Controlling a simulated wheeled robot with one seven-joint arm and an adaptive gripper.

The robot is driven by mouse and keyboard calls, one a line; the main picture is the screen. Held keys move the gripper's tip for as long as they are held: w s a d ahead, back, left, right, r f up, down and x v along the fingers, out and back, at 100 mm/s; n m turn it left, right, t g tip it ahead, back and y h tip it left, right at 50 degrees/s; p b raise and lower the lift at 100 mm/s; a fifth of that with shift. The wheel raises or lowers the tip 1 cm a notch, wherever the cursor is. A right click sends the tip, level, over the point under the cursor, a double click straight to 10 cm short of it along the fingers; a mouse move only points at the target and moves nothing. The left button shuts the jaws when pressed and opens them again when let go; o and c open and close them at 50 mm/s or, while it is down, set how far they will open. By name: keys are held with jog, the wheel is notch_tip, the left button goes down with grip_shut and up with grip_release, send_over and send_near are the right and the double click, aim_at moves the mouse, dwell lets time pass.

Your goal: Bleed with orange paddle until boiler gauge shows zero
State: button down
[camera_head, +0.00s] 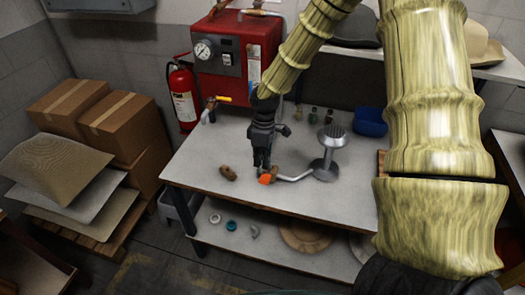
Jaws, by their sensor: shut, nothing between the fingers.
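The red boiler (240,45) stands at the back of the bench. Its round white gauge (203,50) faces me; the needle is too small to read. A flat orange paddle (265,179) shows near the bench's front edge, close to the end of a bent metal rod. My gripper (262,169) points down, shut and empty, with its tips just above or at the paddle; I cannot tell whether they touch. The gripper hides part of the paddle's surroundings. A tap with a yellow-orange lever (223,99) sits below the boiler at left.
A metal pedestal (327,160) stands right of my gripper, the bent rod meeting its base. A brown piece (228,173) lies left. Small bottles and a blue bin (371,122) stand behind. A fire extinguisher (183,95) and boxes (120,120) stand left.

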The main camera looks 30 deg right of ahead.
aim_at(267, 173)
jog(key=shift+s+a+f+p, duration=0.15)
jog(key=shift+f+p, duration=0.25)
jog(key=shift+f, duration=0.7)
jog(key=shift+s+a+f+p, duration=0.1)
jog(key=shift+f+p, duration=0.3)
jog(key=shift+f, duration=0.7)
jog(key=shift+f, duration=0.15)
